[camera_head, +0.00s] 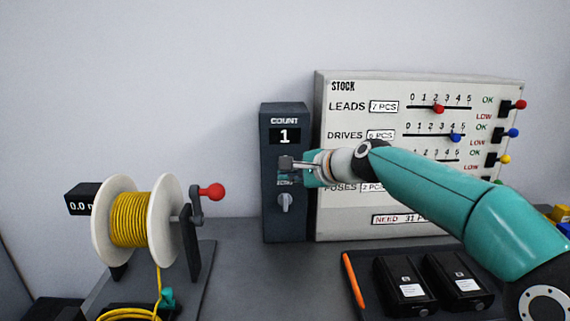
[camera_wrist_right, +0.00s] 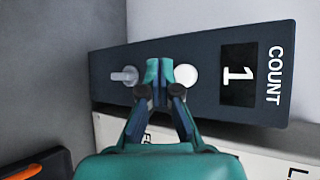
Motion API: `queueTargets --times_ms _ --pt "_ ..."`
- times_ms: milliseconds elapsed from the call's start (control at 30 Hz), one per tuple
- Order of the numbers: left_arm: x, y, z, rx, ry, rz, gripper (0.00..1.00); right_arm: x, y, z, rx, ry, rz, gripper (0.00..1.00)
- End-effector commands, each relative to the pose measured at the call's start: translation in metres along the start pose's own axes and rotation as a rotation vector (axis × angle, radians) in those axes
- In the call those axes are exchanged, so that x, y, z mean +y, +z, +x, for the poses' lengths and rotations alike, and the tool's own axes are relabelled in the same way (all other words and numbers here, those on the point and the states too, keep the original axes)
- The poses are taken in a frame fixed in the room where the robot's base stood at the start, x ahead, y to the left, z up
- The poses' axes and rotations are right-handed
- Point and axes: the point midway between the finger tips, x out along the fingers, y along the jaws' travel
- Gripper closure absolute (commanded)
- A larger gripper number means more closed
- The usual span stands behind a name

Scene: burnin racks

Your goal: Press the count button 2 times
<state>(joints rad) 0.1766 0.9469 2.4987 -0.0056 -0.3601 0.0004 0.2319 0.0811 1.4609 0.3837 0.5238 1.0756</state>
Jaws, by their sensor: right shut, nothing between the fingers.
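The dark count box (camera_head: 284,227) stands upright against the wall, and its display (camera_head: 285,136) reads 1. In the right wrist view the box lies sideways (camera_wrist_right: 208,62), with the display (camera_wrist_right: 238,74) at right. A round white button (camera_wrist_right: 186,75) sits between the display and a grey knob (camera_wrist_right: 124,76). My right gripper (camera_head: 286,164) is shut and empty in front of the box, below the display. In the wrist view its fingertips (camera_wrist_right: 159,70) lie beside the white button, between it and the knob; I cannot tell whether they touch. My left gripper is not in view.
A white stock board (camera_head: 420,88) with coloured sliders and levers stands right of the box. A yellow wire spool (camera_head: 129,220) with a red-knobbed crank stands at left. A dark tray (camera_head: 350,258) with black packs and an orange pen (camera_head: 353,281) lies at front right.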

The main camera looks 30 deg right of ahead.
Motion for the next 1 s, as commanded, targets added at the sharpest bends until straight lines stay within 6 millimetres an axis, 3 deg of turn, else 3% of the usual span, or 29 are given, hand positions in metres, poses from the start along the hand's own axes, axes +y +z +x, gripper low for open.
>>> queueTargets --times_ms 300,1000 --pt "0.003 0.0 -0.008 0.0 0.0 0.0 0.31 -0.011 -0.01 0.014 0.0 0.0 0.001 1.0" --pt "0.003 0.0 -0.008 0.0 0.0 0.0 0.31 -0.011 -0.011 0.015 -0.001 0.0 0.0 1.0"
